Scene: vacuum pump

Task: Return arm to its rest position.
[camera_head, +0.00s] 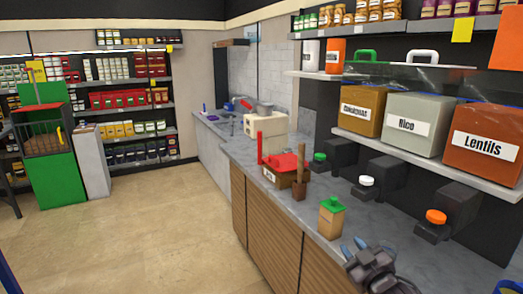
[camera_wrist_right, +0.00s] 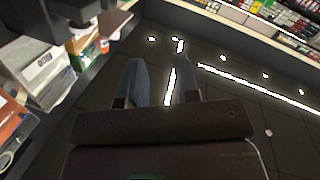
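My right gripper (camera_head: 364,247) shows at the bottom right of the head view, over the near part of the grey counter (camera_head: 345,180). In the right wrist view its two blue-grey fingers (camera_wrist_right: 162,68) stand apart with nothing between them, so it is open and empty. My left gripper is not in view. No vacuum pump can be clearly made out.
A red-topped box (camera_head: 287,166) and a beige appliance (camera_head: 265,135) stand farther along the counter. Dispensers with coloured caps, such as an orange one (camera_head: 436,216), jut out under the shelf holding a Lentils bin (camera_head: 485,135). The floor (camera_head: 150,215) at left is clear.

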